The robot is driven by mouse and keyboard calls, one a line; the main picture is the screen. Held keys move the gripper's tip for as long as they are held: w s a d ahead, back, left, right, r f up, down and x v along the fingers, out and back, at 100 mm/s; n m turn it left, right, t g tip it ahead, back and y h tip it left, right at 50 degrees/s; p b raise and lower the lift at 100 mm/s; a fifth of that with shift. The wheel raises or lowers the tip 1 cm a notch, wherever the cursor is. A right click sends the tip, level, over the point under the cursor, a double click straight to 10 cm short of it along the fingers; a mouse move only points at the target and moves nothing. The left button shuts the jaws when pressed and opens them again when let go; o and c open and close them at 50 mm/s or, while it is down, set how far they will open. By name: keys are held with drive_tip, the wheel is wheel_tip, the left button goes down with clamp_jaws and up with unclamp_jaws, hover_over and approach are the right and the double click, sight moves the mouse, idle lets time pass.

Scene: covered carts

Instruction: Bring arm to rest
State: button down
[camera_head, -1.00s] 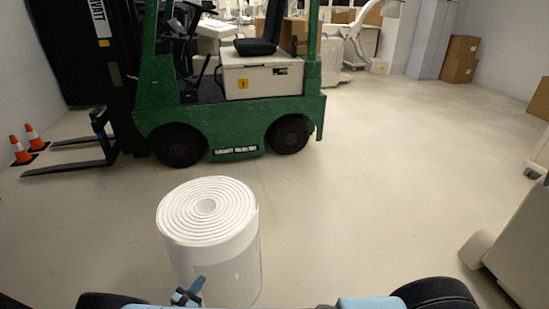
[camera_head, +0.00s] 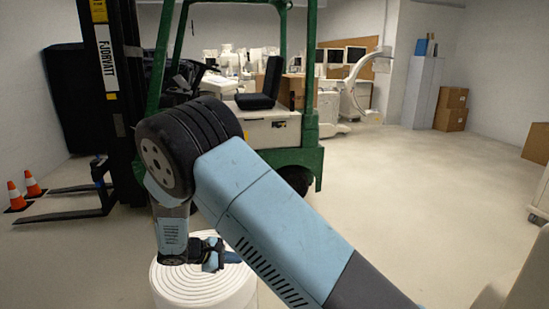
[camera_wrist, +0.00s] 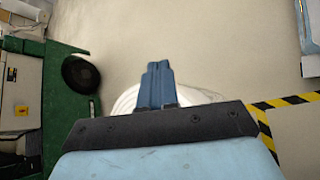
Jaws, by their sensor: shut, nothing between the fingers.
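My arm is raised and bent across the middle of the head view. My gripper (camera_head: 232,257) hangs at its end, in front of the top of a white rolled-up sheet (camera_head: 205,285) in that view. In the wrist view my gripper (camera_wrist: 157,70) shows its two blue fingers pressed together with nothing between them. Part of the white roll (camera_wrist: 127,100) shows behind the fingers there. I cannot tell how far the fingers are from the roll.
A green forklift (camera_head: 311,150) stands behind the arm, its forks (camera_head: 65,215) pointing left near orange cones (camera_head: 14,195). Cardboard boxes (camera_head: 451,108) and a grey cabinet (camera_head: 420,92) stand at the back right. The floor (camera_head: 415,200) at the right is mostly clear.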

drive_tip(key=s+d+r+m+g+y, duration=0.25)
drive_tip(key=d+r+m, duration=0.25)
drive_tip(key=d+r, duration=0.75)
drive_tip(key=s+d+r+m+g+y, duration=0.25)
drive_tip(key=d+r+m, duration=0.25)
drive_tip(key=d+r, duration=0.75)
drive_tip(key=s+d+r+m+t+y, duration=0.2)
drive_tip(key=s+d+r, duration=0.3)
drive_tip(key=s, duration=0.5)
drive_tip(key=s+d+r+m+t+y, duration=0.2)
drive_tip(key=s+d+r+m, duration=0.3)
drive_tip(key=s, duration=0.5)
drive_tip(key=shift+s+d+r+t, duration=0.3)
drive_tip(key=shift+d+r+t, duration=0.15)
drive_tip(key=shift+d, duration=0.35)
drive_tip(key=shift+a, duration=0.1)
